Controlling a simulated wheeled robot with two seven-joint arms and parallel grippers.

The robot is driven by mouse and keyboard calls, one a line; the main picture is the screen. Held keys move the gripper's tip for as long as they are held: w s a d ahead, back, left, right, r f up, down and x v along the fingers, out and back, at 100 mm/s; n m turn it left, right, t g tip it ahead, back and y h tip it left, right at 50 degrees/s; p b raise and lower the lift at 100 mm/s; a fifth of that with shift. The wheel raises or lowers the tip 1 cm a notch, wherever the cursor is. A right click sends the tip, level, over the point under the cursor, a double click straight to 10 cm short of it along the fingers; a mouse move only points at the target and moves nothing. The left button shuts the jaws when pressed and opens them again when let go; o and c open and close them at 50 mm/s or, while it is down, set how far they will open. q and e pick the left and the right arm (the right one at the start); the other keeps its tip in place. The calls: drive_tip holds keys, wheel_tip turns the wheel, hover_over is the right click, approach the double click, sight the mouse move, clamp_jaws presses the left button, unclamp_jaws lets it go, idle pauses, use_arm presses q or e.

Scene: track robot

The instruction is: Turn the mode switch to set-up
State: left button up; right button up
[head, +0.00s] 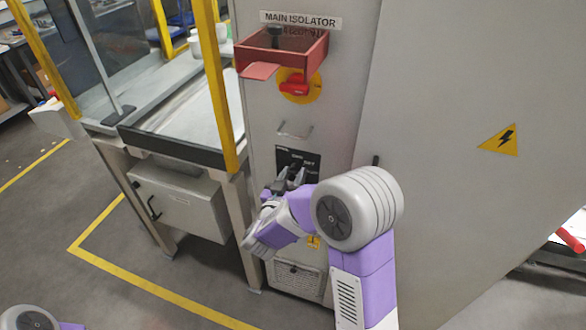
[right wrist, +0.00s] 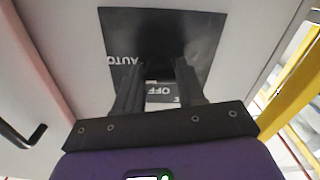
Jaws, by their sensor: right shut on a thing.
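The mode switch plate (head: 285,156) is a black square with white lettering on the grey cabinet front, below the handle. In the right wrist view the plate (right wrist: 200,32) shows AUTO at its left and OFF near its lower edge; other lettering is hidden. My right gripper (head: 291,176) is at the plate. In the right wrist view its fingers (right wrist: 154,66) are shut on the dark switch knob (right wrist: 158,42), which is mostly shadowed, so its pointing direction cannot be told. My left gripper is not in view.
A red guard box (head: 282,52) and the red isolator handle (head: 295,86) on a yellow disc are above the plate. A small metal handle (head: 295,131) sits between. The large cabinet door (head: 470,200) is at right, the yellow-framed machine (head: 215,90) at left.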

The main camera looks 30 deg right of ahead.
drive_tip(key=n+p, duration=0.5)
drive_tip(key=p, duration=0.1)
drive_tip(key=shift+r, duration=0.15)
drive_tip(key=shift+n+p, duration=1.1)
drive_tip(key=shift+p, duration=0.2)
drive_tip(key=shift+f, duration=0.2)
drive_tip(key=o, duration=1)
drive_tip(key=shift+s, duration=0.1)
drive_tip(key=shift+c, duration=0.2)
drive_tip(key=shift+a, duration=0.1)
drive_tip(key=v, duration=0.7)
drive_tip(key=shift+s, duration=0.2)
